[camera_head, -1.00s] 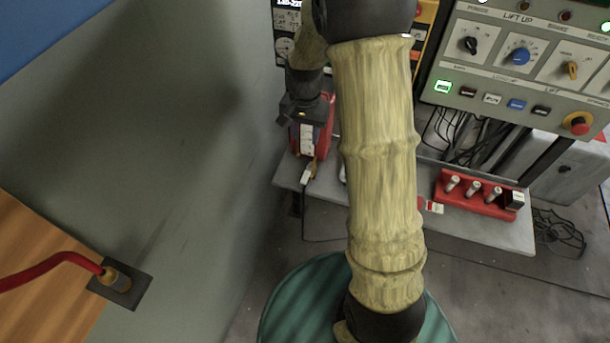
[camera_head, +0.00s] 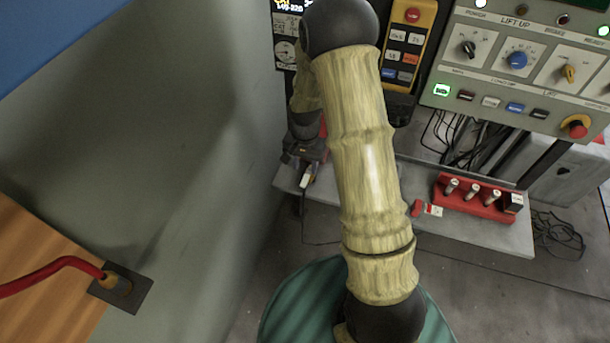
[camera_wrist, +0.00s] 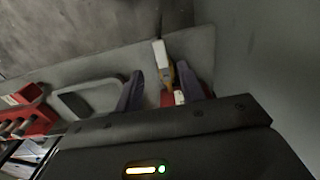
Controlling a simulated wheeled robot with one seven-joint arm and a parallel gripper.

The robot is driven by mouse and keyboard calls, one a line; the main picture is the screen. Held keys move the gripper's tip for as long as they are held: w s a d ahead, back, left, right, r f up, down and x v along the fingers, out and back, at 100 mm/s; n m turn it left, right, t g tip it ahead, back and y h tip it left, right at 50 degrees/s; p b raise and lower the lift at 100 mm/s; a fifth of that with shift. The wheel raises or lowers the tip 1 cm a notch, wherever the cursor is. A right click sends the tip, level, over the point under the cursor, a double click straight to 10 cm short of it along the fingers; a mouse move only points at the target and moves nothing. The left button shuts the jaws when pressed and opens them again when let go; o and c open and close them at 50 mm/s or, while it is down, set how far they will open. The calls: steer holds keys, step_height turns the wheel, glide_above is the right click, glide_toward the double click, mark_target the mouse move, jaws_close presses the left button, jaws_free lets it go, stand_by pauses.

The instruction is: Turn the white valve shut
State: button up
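The white valve handle (camera_head: 306,181) shows at the edge of the grey shelf near the wall, just below my gripper (camera_head: 302,160) in the head view. In the wrist view the white handle (camera_wrist: 160,52) is joined to a brass-coloured stem (camera_wrist: 168,76). My gripper (camera_wrist: 160,70) has its two dark fingers spread, one on each side of the stem, with visible gaps. The white handle's end extends past the fingertips. A red body with a white label (camera_wrist: 179,97) sits behind the stem, partly hidden by the gripper.
The grey shelf (camera_head: 470,232) carries a red holder with several white-topped pieces (camera_head: 470,198). A control panel (camera_head: 500,75) and a yellow pendant (camera_head: 409,45) stand above. A grey wall (camera_head: 190,150) is close on the left. A grey loop-shaped item (camera_wrist: 92,90) lies beside the fingers.

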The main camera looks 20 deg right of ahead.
mark_target(305, 181)
step_height(305, 181, down, 6)
steer(key=shift+f, duration=0.1)
steer(key=shift+c, duration=0.5)
jaws_close()
